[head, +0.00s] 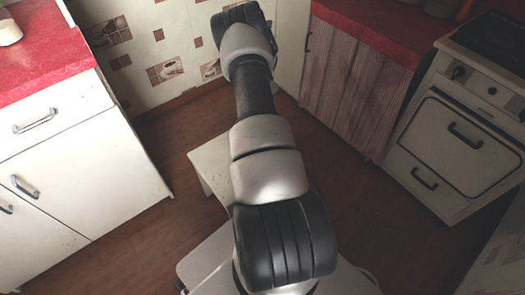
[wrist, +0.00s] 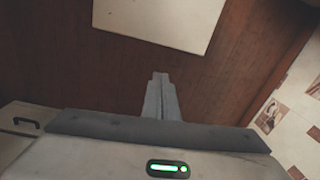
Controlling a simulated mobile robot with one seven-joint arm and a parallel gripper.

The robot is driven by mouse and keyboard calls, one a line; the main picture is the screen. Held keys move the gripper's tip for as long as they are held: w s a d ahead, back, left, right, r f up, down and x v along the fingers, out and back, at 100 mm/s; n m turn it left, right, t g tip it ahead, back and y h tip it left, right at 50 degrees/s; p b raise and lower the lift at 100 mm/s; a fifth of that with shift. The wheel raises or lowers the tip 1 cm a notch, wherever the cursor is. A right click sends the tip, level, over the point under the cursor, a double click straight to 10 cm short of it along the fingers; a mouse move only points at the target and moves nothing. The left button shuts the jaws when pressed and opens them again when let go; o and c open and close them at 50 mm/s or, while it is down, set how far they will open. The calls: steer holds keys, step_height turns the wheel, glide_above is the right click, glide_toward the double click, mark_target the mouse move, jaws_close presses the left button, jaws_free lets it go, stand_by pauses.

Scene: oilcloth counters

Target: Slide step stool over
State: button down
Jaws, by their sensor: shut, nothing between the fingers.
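The step stool (head: 212,160) is a low white stool on the brown floor, partly hidden behind my arm in the head view. In the wrist view its flat white top (wrist: 158,20) lies at the upper edge of the picture, cut off by the frame. My gripper (wrist: 160,76) points down toward the floor with its fingers together and nothing between them. A strip of bare floor shows between the fingertips and the stool top, and they look apart. In the head view my gripper is hidden behind the arm.
White cabinets with a red counter (head: 45,55) stand on the left. A wooden-front cabinet (head: 350,75) and a white oven (head: 460,140) stand on the right. The patterned wall (head: 155,45) closes off the back. Floor (head: 355,195) is clear right of the stool.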

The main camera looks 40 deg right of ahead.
steer(key=s+d+f+m+b, duration=0.1)
steer(key=s+f+b, duration=0.1)
steer(key=f, duration=0.9)
steer(key=s+d+f+b, duration=0.1)
steer(key=s+f+b, duration=0.1)
steer(key=f, duration=0.8)
steer(key=shift+w+a+g, duration=0.15)
steer(key=shift+a+g, duration=0.15)
steer(key=shift+a, duration=1.65)
steer(key=shift+r, duration=0.1)
